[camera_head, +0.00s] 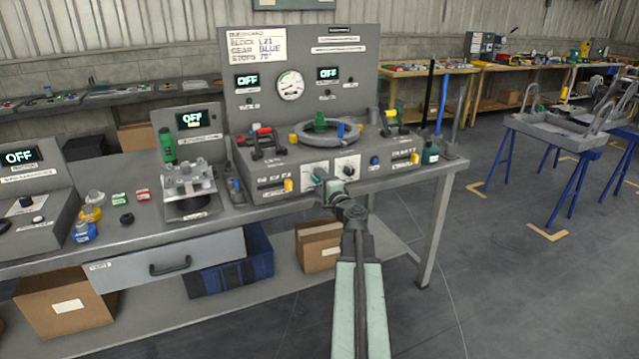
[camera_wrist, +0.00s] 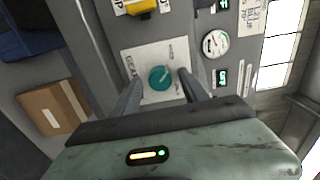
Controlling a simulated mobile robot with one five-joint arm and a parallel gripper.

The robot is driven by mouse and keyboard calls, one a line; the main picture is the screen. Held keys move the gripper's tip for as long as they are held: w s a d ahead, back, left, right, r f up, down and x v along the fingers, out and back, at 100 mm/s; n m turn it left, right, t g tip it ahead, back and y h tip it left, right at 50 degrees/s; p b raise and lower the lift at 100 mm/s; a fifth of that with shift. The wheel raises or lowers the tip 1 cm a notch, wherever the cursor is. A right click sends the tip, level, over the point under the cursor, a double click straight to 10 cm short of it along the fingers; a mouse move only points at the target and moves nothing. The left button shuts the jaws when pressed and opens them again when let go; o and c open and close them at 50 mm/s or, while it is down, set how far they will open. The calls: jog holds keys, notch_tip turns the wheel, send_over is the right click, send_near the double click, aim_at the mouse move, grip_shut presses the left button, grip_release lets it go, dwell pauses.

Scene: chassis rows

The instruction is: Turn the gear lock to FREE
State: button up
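The gear lock is a teal round knob (camera_wrist: 160,77) on a white plate (camera_wrist: 140,60) lettered GEAR in the wrist view. A thin pointer mark on it seems to slant to the upper right, but the words at its stops are too small to read. In the head view the knob (camera_head: 321,174) is partly hidden behind my gripper (camera_head: 328,188), at the front face of the grey console. In the wrist view my gripper (camera_wrist: 160,82) is open. One finger is on each side of the knob, with a gap visible on both sides.
Right of the knob is a black dial (camera_head: 348,170) on a white plate. Yellow knobs (camera_head: 288,185) sit on the console front to either side. A ring-shaped fixture (camera_head: 300,135) and red-handled clamp (camera_head: 264,138) stand on top.

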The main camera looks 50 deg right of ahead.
jog(key=v, duration=0.7)
jog(key=shift+s, duration=0.3)
jog(key=shift+a, duration=0.1)
jog(key=w+a+f+n+g+y, duration=0.2)
jog(key=w+a+f+n+y, duration=0.25)
jog(key=a, duration=0.75)
jog(key=w+a+f+n+g+y, duration=0.3)
jog(key=a+f+n, duration=0.2)
jog(key=a, duration=0.6)
jog(key=w+a+f+n+g+y, duration=0.2)
jog(key=w+a+f+n+y, duration=0.25)
jog(key=a, duration=0.75)
jog(key=s+a+f+n+g+h, duration=0.35)
jog(key=s+a+f+g, duration=0.2)
jog(key=a, duration=0.35)
jog(key=s+a+f+n+g+h, duration=0.2)
jog(key=s+a+f+n+g, duration=0.25)
jog(key=s+a, duration=0.35)
notch_tip(320, 180, up, 24)
jog(key=w+p, duration=0.1)
jog(key=p, duration=2.2)
jog(key=shift+w+f, duration=0.15)
jog(key=shift+w, duration=0.1)
